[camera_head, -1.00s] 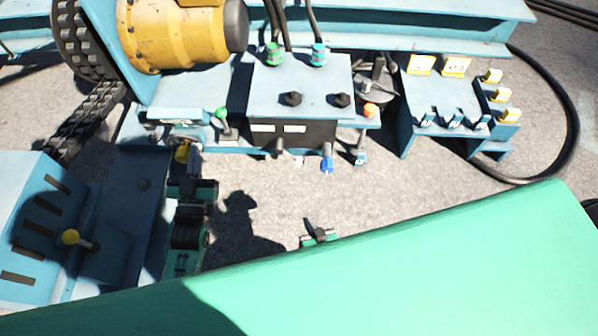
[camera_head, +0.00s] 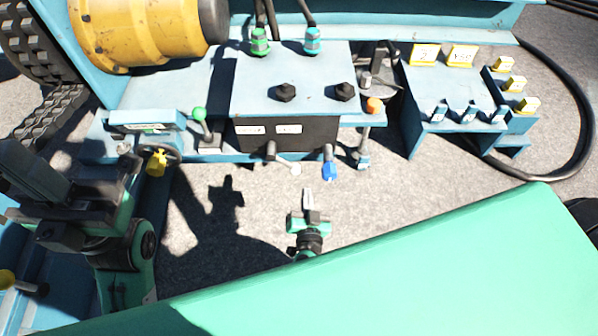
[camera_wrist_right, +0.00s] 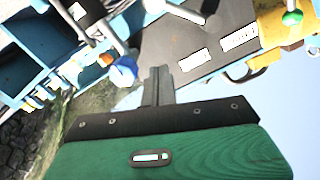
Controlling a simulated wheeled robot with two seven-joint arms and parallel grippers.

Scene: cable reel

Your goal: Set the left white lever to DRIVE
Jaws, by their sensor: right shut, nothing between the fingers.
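The left lever (camera_head: 293,168), with a white tip, sticks out from the lower front of the dark control block (camera_head: 312,130). Its tip leans right. A blue-tipped lever (camera_head: 329,167) hangs to its right. My right gripper (camera_head: 308,194) is just in front of and below these levers, shut and empty, apart from both in the picture. Its closed fingers show in the right wrist view (camera_wrist_right: 160,78), near the blue knob (camera_wrist_right: 123,70) and the block's labels. My left arm's dark end (camera_head: 75,205) is at the left; its fingers are not clear. The DRIVE marking is unreadable.
A green-knobbed lever (camera_head: 199,116) and a yellow handle (camera_head: 157,162) stand left of the block. An orange-knobbed lever (camera_head: 374,105) stands right of it. A blue console (camera_head: 440,85) with small switches is further right. Bare ground lies in front.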

